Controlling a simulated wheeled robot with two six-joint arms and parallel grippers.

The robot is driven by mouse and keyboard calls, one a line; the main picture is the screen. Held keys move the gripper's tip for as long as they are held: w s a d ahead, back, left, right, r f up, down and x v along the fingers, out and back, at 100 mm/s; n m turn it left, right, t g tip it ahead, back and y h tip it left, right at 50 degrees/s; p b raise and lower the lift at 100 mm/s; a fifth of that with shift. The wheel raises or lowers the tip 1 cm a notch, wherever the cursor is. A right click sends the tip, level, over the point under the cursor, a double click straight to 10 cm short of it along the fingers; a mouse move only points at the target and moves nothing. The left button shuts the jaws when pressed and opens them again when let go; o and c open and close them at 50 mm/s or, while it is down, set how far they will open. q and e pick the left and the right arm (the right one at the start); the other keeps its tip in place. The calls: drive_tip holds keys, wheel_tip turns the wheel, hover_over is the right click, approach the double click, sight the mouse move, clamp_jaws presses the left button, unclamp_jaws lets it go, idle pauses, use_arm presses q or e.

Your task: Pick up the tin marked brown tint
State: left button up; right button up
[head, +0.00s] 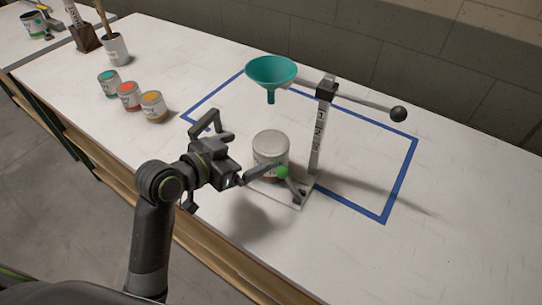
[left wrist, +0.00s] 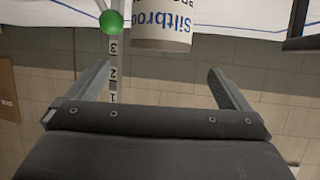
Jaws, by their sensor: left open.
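Three small tins stand in a row on the left of the white table in the head view: one with a teal top (head: 108,83), one with a red-orange top (head: 129,96), and one with a brownish-orange top (head: 152,106). Their labels are too small to read, so I cannot confirm which is marked brown tint. My left gripper (head: 245,145) is open and empty, to the right of and nearer than these tins, close to a larger pale tin. Its open fingers (left wrist: 160,70) also show in the left wrist view. My right gripper is not in view.
The larger pale tin (head: 270,147) stands by a post (head: 318,140) inside a blue taped outline (head: 401,184). A teal funnel (head: 271,71) and a dark-knobbed lever (head: 398,114) are above. A green ball (head: 283,171) is beside my gripper. A brush cup (head: 116,49) stands far left.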

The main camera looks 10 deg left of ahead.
sight(271, 142)
use_arm(q)
drive_tip(key=x, duration=0.5)
drive_tip(key=shift+p+x, duration=0.8)
drive_tip(key=shift+x, duration=1.85)
drive_tip(key=c, duration=1.4)
drive_tip(key=shift+c, duration=0.9)
drive_tip(key=shift+r, duration=0.15)
